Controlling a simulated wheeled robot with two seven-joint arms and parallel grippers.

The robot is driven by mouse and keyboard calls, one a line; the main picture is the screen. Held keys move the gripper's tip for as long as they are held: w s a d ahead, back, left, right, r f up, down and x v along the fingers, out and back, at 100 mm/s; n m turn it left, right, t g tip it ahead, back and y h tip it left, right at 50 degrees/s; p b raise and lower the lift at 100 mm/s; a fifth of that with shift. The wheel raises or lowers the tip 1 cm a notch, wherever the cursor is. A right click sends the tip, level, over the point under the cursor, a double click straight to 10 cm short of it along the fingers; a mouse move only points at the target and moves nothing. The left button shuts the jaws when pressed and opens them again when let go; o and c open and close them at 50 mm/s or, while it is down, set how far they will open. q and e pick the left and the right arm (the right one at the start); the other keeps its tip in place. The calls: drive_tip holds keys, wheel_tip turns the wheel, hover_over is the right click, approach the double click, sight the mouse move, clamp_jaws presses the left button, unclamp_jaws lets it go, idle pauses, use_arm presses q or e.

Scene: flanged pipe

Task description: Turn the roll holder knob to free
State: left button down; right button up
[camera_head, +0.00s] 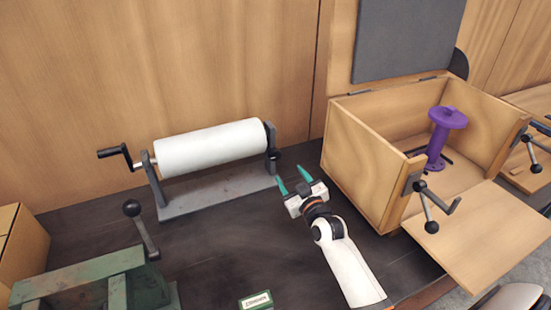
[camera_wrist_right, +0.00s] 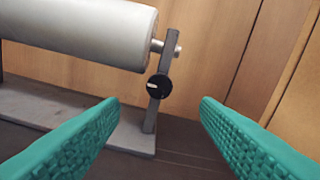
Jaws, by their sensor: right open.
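The roll holder (camera_head: 210,192) is a grey stand carrying a white roll (camera_head: 210,147), with a black crank handle (camera_head: 112,152) on its left. Its knob (camera_head: 274,156) is a small black disc on the right upright. In the right wrist view the knob (camera_wrist_right: 159,86) shows a white mark pointing left. My right gripper (camera_head: 291,180) has teal fingers and is open and empty, a little right of and in front of the knob. In the right wrist view the knob appears beyond and between the fingers, apart from them. My left gripper is not in view.
A wooden box (camera_head: 365,175) with a purple spool (camera_head: 440,135) stands to the right, its front flap down. A green metal device (camera_head: 85,280) with a ball-topped lever is at front left. A small green labelled block (camera_head: 256,301) lies at the front. The dark bench between is clear.

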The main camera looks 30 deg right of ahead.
sight(276, 157)
drive_tip(key=w, duration=0.5)
drive_tip(key=shift+w+d+r, duration=0.1)
drive_tip(key=shift+w+d, duration=0.05)
drive_tip(key=shift+w, duration=0.1)
drive_tip(key=w, duration=0.3)
drive_tip(key=shift+w, duration=0.25)
drive_tip(key=shift+w+d, duration=0.1)
drive_tip(key=shift+w, duration=0.2)
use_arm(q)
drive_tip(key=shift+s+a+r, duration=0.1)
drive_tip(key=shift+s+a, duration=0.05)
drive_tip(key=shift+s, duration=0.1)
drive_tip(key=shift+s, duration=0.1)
use_arm(e)
drive_tip(key=c, duration=1)
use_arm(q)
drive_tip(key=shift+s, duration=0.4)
